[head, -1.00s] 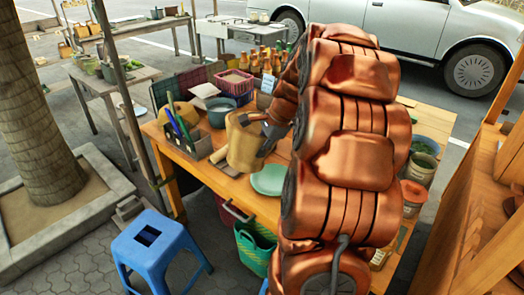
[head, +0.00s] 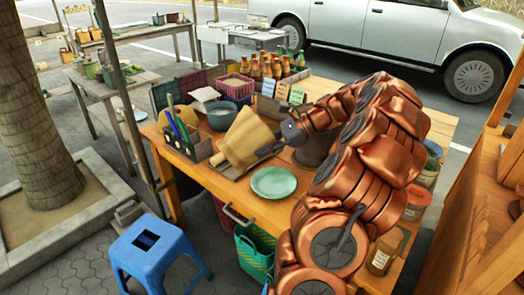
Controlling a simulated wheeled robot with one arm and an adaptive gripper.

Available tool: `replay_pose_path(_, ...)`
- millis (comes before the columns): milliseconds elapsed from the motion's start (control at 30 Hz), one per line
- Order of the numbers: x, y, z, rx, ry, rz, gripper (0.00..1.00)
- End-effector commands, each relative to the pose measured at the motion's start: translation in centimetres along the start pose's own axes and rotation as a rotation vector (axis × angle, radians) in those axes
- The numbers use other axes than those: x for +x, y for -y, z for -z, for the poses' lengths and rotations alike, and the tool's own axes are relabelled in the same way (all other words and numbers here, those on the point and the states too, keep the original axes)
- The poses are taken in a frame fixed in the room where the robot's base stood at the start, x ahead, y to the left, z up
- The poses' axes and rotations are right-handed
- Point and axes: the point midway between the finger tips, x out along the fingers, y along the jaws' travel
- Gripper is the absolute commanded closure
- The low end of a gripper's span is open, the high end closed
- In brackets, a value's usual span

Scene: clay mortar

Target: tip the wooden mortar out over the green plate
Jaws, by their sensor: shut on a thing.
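The wooden mortar (head: 249,138) is tan and tilted, left of centre in the head view. My gripper (head: 272,149) is shut on its right side. I cannot tell whether the mortar touches anything below it, and its inside is not visible. The green plate (head: 274,182) lies flat on the wooden table, in front of and a little right of the mortar. The plate shows in full and looks empty. The mortar appears up and left of the plate in the picture, not over it.
A dark pot (head: 318,148) stands behind my gripper. A divided caddy (head: 198,148) with utensils stands left of the mortar, with a grey bowl (head: 222,115) behind. Sauce bottles (head: 270,66) line the back. A blue stool (head: 158,246) stands in front.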

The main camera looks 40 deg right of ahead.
Motion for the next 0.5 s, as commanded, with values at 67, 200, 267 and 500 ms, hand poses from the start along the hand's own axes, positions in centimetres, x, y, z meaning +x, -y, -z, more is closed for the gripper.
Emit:
replay_pose_path(67, -0.2, 0.2, 0.2, 0.012, 0.038, 0.002, 1.00)
replay_pose_path(200, -0.3, 0.1, 0.8, 0.030, 0.102, 0.001, 1.00)
replay_pose_path(267, -0.2, 0.1, 1.0, 0.038, 0.127, -0.001, 1.00)
replay_pose_path(500, -0.3, 0.1, 2.0, 0.068, 0.226, -0.001, 1.00)
